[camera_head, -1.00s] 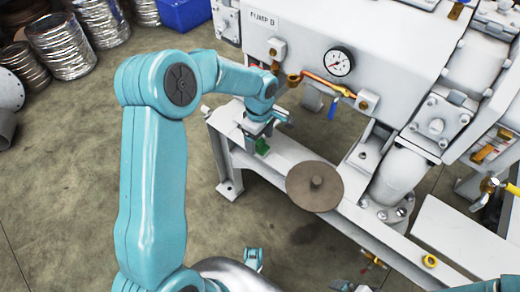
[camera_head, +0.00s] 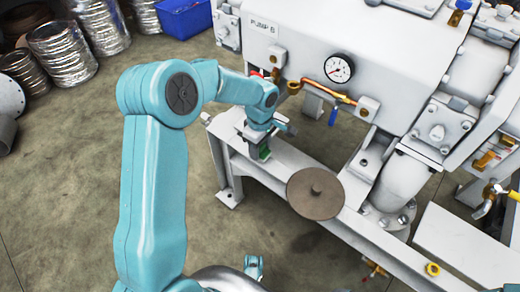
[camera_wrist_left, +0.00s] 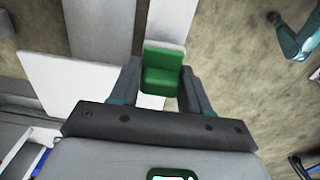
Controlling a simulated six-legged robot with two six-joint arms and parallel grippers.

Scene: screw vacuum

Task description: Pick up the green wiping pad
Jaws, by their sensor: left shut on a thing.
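The green wiping pad (camera_head: 265,154) is at the left end of the pale frame beam (camera_head: 232,141), beneath my left gripper (camera_head: 260,148). In the left wrist view the pad (camera_wrist_left: 162,70) shows as a green block with a step in it, between the two dark fingers of my left gripper (camera_wrist_left: 160,88). The gripper is shut on it, and the pad appears to be at the beam surface; any gap beneath it cannot be told.
A brown round disc with a knob (camera_head: 316,193) lies on the beam to the right of the pad. The white pump housing (camera_head: 290,35) with a gauge (camera_head: 339,68) and copper pipe stands behind. A blue crate (camera_head: 184,17) and metal coils (camera_head: 62,52) are at the back left.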

